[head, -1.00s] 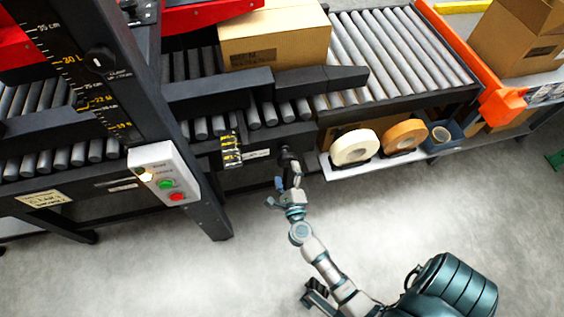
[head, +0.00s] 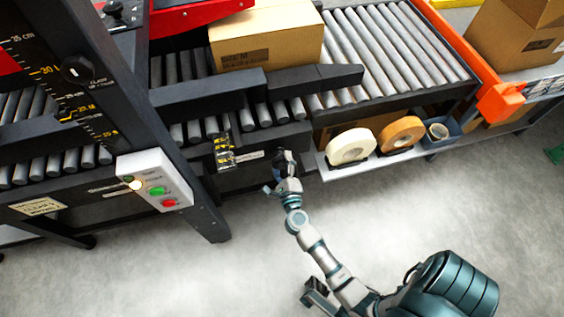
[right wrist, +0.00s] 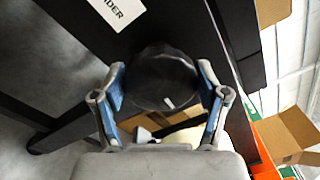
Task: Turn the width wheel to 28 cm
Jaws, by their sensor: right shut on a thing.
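The width wheel is a dark round knob with a pale mark on its face, seen in the right wrist view (right wrist: 160,80). My right gripper (right wrist: 163,100) has its two blue-padded fingers on either side of the wheel and is shut on it. In the head view my right gripper (head: 286,165) is at the front side of the machine, below the roller bed, and largely hides the wheel. A small scale plate with yellow marks (head: 224,152) hangs to its left; its reading is too small to tell.
A cardboard box (head: 265,38) lies on the rollers above. A cream tape roll (head: 350,146) and a brown one (head: 400,134) stand on a shelf right of my gripper. A button panel (head: 154,180) is on the left post. The floor in front is clear.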

